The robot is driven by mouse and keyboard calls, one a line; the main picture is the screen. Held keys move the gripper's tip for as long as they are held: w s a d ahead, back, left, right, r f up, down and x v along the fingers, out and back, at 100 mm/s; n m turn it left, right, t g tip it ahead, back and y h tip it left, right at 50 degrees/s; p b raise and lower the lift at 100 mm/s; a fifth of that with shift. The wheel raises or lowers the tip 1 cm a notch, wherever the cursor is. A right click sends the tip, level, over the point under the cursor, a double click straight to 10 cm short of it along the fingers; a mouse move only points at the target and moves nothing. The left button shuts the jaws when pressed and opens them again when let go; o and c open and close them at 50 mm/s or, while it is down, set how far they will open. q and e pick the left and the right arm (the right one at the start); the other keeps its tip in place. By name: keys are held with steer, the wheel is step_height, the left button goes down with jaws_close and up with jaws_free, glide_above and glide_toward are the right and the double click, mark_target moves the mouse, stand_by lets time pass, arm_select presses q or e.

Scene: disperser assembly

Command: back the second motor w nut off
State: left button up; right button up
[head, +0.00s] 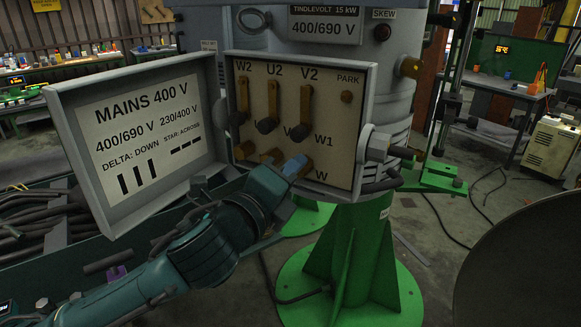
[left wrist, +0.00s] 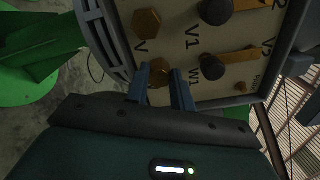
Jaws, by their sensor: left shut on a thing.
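The open terminal box (head: 364,110) on the motor has a pale panel with labelled terminals. The motor W nut (head: 305,168) is a brass hex nut at the lower right, by the label W. My left gripper (head: 295,165) reaches it from the lower left and partly hides it. In the left wrist view the blue fingers (left wrist: 161,88) are shut on the W nut (left wrist: 160,72), one on each side. The neighbouring V nut (left wrist: 147,23) shows in the same view, clear of the fingers. My right gripper is not in view.
Three upright brass links (head: 306,105) with dark knobs stand above the nuts. The open box lid (head: 70,120) is at the left, above my left arm. A grey fitting (head: 376,146) juts out at the box's right side.

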arm_select(q)
steer(key=shift+f+n+p, duration=0.15)
steer(key=shift+n+p, duration=0.35)
steer(key=shift+n, duration=4.4)
steer(key=o, duration=1)
steer(key=shift+f, duration=0.1)
